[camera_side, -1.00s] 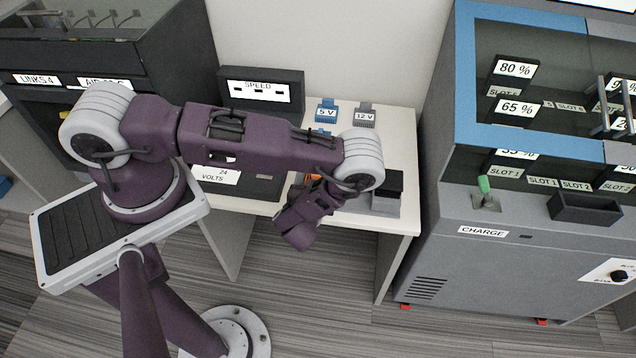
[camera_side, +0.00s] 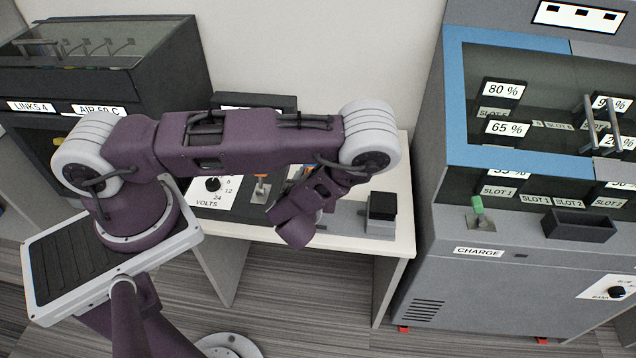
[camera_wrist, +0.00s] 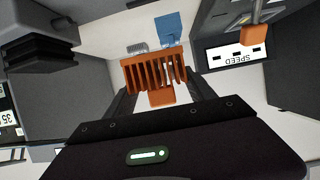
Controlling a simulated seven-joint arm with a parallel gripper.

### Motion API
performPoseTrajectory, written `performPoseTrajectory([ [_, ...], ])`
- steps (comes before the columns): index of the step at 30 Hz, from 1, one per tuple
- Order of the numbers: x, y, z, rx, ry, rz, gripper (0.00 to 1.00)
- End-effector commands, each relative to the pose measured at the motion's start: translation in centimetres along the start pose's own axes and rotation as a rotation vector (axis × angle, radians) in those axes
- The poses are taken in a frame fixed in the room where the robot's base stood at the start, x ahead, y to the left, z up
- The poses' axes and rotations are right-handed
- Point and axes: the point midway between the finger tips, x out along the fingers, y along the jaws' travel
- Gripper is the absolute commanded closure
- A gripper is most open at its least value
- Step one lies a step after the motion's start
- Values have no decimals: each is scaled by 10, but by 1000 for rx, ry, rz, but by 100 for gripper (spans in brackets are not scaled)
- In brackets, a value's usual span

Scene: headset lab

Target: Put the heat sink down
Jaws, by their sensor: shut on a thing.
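The orange finned heat sink (camera_wrist: 152,71) is between the two fingers of my gripper (camera_wrist: 160,90) in the wrist view. My gripper is shut on it, and its fins face the camera.
A black block on a grey base (camera_side: 381,220) stands at the desk's right; a black finned block (camera_wrist: 38,47) shows in the wrist view. An orange-handled lever (camera_side: 261,188) stands by the VOLTS panel (camera_side: 213,196).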

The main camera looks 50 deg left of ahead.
Motion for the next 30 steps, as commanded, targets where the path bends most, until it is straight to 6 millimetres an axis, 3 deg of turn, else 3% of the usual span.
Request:
performPoseTrajectory([
  [5,-2,62,-45,43,7,131,89],
  [9,-12,109,-108,104,11,283,89],
  [13,-28,128,-176,167,11,430,90],
  [18,-50,121,-250,231,12,582,89],
  [22,-63,104,-288,265,11,657,89],
  [26,-70,91,-303,287,6,694,89],
  [30,-77,66,-293,355,12,782,89],
])
